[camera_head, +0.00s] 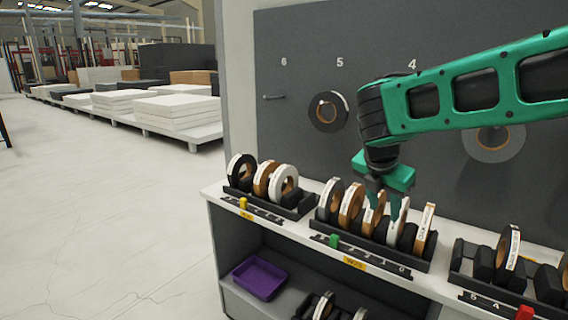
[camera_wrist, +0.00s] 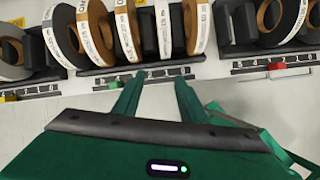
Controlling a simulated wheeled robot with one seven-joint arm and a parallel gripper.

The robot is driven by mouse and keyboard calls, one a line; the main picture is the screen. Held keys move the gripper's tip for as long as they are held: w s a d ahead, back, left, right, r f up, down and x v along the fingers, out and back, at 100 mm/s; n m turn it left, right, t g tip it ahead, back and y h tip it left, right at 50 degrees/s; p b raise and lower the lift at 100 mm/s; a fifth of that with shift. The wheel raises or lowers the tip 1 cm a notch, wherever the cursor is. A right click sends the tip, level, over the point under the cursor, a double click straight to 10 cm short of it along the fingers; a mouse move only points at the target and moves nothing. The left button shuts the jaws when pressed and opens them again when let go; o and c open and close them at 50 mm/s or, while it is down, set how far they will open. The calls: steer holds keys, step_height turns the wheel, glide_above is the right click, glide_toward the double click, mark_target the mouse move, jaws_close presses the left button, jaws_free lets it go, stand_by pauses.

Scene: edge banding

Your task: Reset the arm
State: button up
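My gripper (camera_head: 384,198) hangs in front of and above the middle rack of edge-banding rolls in the head view, with my green arm reaching in from the right. In the wrist view its two green fingers (camera_wrist: 156,82) stand apart with nothing between them. The middle rack (camera_head: 350,262) holds several upright rolls, among them a brown roll (camera_head: 351,204) and a white roll (camera_head: 398,222). My gripper hides parts of the rolls behind it. Whether the fingers touch any roll cannot be told from the head view.
A left rack (camera_head: 262,209) and a right rack (camera_head: 482,286) hold more rolls on the same shelf. A dark roll (camera_head: 328,111) and a grey roll (camera_head: 494,143) hang on the board. A purple tray (camera_head: 260,278) sits below.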

steer(key=s+d+f+m+g+y, duration=0.1)
steer(key=s+d+f+m+g, duration=0.25)
steer(key=s+d+m, duration=1.15)
steer(key=s+f+m+y, duration=0.1)
steer(key=s+f+m, duration=0.1)
steer(key=s+m, duration=0.6)
steer(key=s+d+f+m+y, duration=0.1)
steer(key=s+f+m, duration=0.2)
steer(key=s+m, duration=0.6)
steer(key=shift+s+d+f+y, duration=0.15)
steer(key=shift+s+d+y, duration=0.15)
steer(key=shift+s, duration=0.3)
